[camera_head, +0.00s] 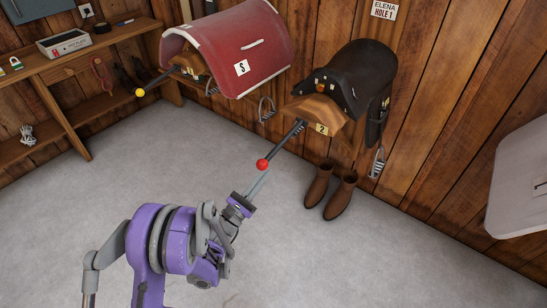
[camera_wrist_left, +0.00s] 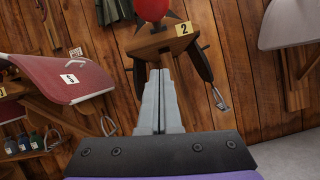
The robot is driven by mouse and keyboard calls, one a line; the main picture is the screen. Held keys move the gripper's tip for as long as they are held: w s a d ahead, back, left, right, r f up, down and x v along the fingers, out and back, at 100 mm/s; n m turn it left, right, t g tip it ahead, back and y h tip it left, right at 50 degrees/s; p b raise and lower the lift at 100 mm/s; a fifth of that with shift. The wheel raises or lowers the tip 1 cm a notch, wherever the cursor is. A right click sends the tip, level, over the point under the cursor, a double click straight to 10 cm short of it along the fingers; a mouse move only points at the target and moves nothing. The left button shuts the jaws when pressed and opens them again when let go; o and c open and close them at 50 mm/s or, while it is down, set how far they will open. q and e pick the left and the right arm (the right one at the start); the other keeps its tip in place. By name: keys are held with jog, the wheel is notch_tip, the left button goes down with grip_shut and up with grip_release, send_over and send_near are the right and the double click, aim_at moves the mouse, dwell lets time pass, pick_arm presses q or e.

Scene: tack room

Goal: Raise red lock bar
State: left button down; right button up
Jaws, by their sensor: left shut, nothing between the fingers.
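The red lock bar (camera_head: 283,146) is a dark rod with a red ball at its free end. It slopes down and out from the wooden saddle rack marked 2 (camera_head: 318,110), under a dark saddle (camera_head: 350,75). In the left wrist view the red ball (camera_wrist_left: 153,9) shows at the top edge, and the rod is mostly hidden. My left gripper (camera_head: 264,176) is shut and empty, its grey fingers pointing up just below the red ball. In the left wrist view its fingertips (camera_wrist_left: 160,74) lie below the ball in the picture; whether they touch the bar is unclear.
A second bar with a yellow ball (camera_head: 140,92) sticks out under the red-covered rack marked S (camera_head: 228,48). Brown boots (camera_head: 329,190) stand on the floor below the saddle. Wooden shelves (camera_head: 60,100) stand at left. The grey floor in front is clear.

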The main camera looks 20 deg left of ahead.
aim_at(282, 143)
pick_arm(q)
jog(key=w+d+r, duration=0.2)
jog(key=w+r, duration=0.1)
jog(key=r, duration=0.3)
jog(key=shift+w+d, duration=0.2)
jog(key=shift+w, duration=0.05)
